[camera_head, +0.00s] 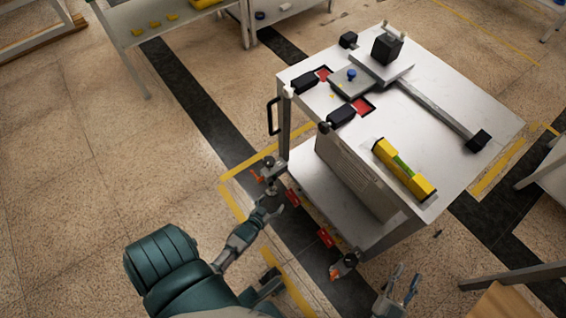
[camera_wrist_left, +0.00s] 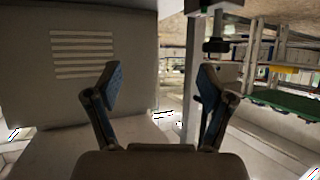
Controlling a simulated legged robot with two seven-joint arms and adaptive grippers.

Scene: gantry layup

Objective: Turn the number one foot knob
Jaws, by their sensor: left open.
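A white-topped cart (camera_head: 450,110) stands at the right of the head view. Near its lower left corner is a dark foot assembly with an orange part (camera_head: 257,177); a similar foot with an orange part (camera_head: 335,274) is at the nearer corner. I cannot read which is number one. My left gripper (camera_head: 271,192) is beside the first foot, and whether it touches is unclear. In the left wrist view its fingers (camera_wrist_left: 160,88) are spread with nothing between them. My right gripper (camera_head: 402,288) is apart from the cart, low in the head view, fingers apart and empty.
Red parts (camera_head: 293,198) sit along the cart's lower edge. A slotted grey cabinet (camera_head: 355,175) stands on the lower shelf and fills the wrist view's left side (camera_wrist_left: 82,100). A yellow level (camera_head: 404,168) lies on top. A black handle (camera_head: 272,116) juts left. Floor left is clear.

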